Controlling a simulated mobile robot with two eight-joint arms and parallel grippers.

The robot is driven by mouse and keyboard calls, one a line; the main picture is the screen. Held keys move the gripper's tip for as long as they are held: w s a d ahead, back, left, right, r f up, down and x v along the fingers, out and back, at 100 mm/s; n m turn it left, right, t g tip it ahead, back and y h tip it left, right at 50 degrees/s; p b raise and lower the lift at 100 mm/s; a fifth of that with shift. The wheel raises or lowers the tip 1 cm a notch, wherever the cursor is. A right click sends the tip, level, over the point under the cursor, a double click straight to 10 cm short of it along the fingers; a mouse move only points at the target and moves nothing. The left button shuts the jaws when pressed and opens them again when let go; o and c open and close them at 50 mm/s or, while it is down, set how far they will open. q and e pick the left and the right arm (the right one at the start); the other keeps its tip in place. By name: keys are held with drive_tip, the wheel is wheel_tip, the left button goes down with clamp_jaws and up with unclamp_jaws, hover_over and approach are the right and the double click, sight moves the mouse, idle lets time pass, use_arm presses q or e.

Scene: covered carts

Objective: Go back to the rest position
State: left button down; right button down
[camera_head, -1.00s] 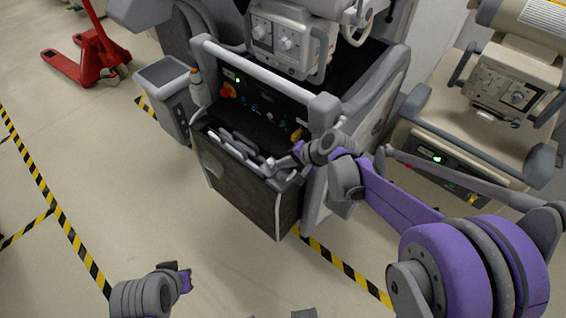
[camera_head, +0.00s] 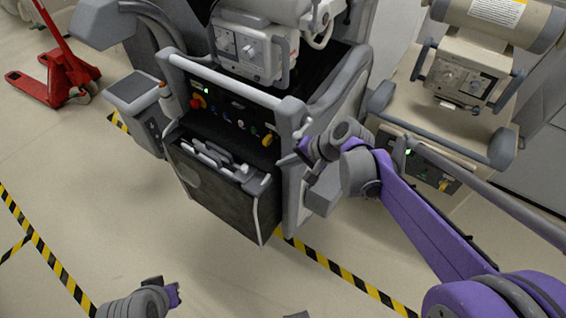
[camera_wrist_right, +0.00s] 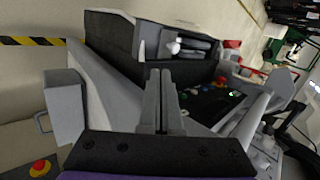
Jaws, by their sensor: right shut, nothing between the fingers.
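My right gripper (camera_head: 290,158) comes in from the right on the purple arm. It is at the right end of the covered cart's (camera_head: 222,205) front, near the pocket's right edge. Its two fingers (camera_wrist_right: 160,100) are pressed together and empty in the right wrist view. The pocket on the cart's front holds several grey handled items (camera_head: 215,158), apart from my gripper. My left gripper (camera_head: 172,294) shows only in part at the bottom left, low over the floor; whether its fingers are open is unclear.
A control panel (camera_head: 225,112) with knobs and a grey rail (camera_head: 225,82) lies above the pocket. A second beige cart (camera_head: 440,130) stands to the right. A red pallet jack (camera_head: 55,75) is at the far left. Open floor lies at the lower left.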

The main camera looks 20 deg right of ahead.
idle(0.3)
drive_tip(key=s+d+r+n+h+p, duration=0.1)
drive_tip(key=s+n+h+p, duration=0.5)
drive_tip(key=s, duration=1.4)
drive_tip(key=r+n, duration=0.1)
drive_tip(key=n, duration=0.1)
drive_tip(key=shift+d+n+p, duration=0.3)
drive_tip(key=shift+d+p, duration=0.1)
drive_tip(key=shift+r, duration=0.1)
